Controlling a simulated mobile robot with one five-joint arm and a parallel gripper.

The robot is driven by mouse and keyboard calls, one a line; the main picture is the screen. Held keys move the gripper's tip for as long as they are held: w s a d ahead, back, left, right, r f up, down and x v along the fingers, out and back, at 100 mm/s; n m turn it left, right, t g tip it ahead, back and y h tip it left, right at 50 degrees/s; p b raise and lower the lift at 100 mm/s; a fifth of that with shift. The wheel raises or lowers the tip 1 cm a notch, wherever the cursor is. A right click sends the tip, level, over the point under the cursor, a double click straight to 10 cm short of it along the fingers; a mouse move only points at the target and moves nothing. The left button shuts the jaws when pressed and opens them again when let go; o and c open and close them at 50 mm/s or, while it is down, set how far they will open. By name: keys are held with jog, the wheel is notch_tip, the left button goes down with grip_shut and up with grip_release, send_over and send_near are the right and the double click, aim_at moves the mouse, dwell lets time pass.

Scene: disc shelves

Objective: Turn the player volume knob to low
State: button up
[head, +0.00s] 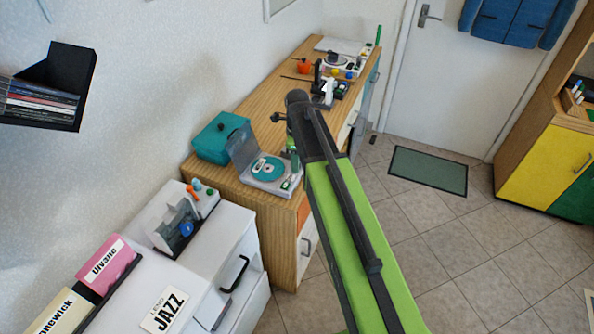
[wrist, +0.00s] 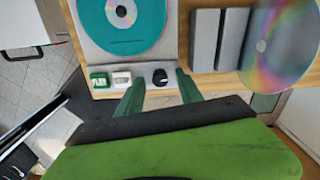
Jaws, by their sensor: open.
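The grey disc player (head: 268,188) with its raised clear lid and teal platter (head: 268,169) sits near the front of the wooden counter. In the head view my arm partly hides the gripper.
A teal box (head: 221,140) stands beside the player. In the wrist view, grey blocks (wrist: 219,40) and a shiny loose disc (wrist: 285,45) lie to the right. A white cabinet (head: 222,248) stands at front left.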

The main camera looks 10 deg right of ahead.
jog(key=shift+f, duration=0.1)
grip_shut()
